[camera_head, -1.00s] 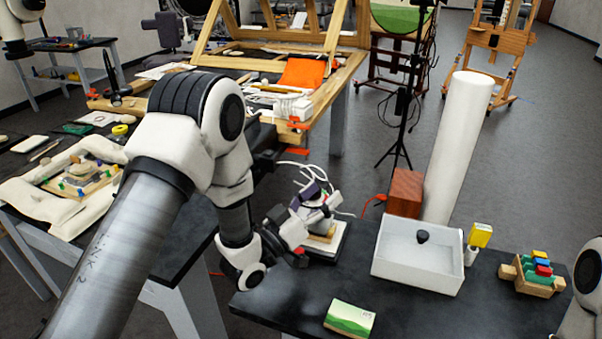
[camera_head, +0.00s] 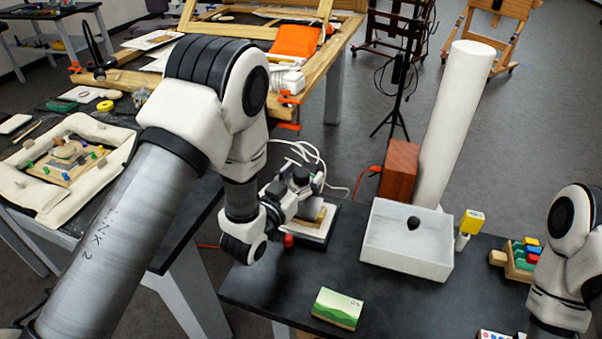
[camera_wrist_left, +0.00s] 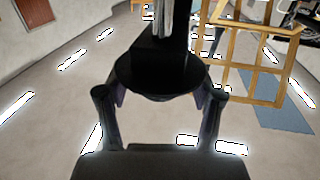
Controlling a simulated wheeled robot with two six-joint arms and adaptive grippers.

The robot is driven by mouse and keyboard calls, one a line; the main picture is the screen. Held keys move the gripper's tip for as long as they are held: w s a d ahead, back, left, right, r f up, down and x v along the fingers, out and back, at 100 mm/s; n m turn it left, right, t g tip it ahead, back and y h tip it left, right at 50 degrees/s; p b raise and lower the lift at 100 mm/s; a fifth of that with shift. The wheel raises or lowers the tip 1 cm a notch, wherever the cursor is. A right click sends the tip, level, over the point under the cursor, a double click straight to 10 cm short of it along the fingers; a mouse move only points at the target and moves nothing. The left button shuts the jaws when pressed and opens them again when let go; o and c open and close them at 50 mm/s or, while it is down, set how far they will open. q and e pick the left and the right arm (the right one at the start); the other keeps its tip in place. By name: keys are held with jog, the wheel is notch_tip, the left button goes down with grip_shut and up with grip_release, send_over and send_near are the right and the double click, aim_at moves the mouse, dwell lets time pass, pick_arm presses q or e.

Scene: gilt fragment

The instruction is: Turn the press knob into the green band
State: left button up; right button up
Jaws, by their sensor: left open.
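The press stands on the dark bench, mostly hidden behind my left arm and gripper. Its pale base with a wooden block (camera_head: 321,219) shows in the head view. A small red round part (camera_head: 288,241) shows at its near left; I cannot tell if this is the knob. My left gripper (camera_head: 303,180) is open above the press. In the left wrist view a black disc (camera_wrist_left: 160,80) with a metal column above it appears between the spread fingers; contact cannot be told. No green band on the press is visible. My right arm is at the right edge, its gripper out of view.
A white tray (camera_head: 370,252) with a dark knob-like piece stands right of the press. A reddish box (camera_head: 399,170) and white cylinder (camera_head: 455,125) stand behind. A green landscape card (camera_head: 338,308) lies in front. White cables loop behind the press.

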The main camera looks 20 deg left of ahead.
pick_arm(q)
jog(key=shift+s+r, duration=0.1)
jog(key=shift+s, duration=0.05)
jog(key=shift+c, duration=1.3)
jog(key=c, duration=0.9)
jog(key=shift+a+m+h, duration=0.1)
jog(key=shift+m+h, duration=0.2)
jog(key=shift+h, duration=0.1)
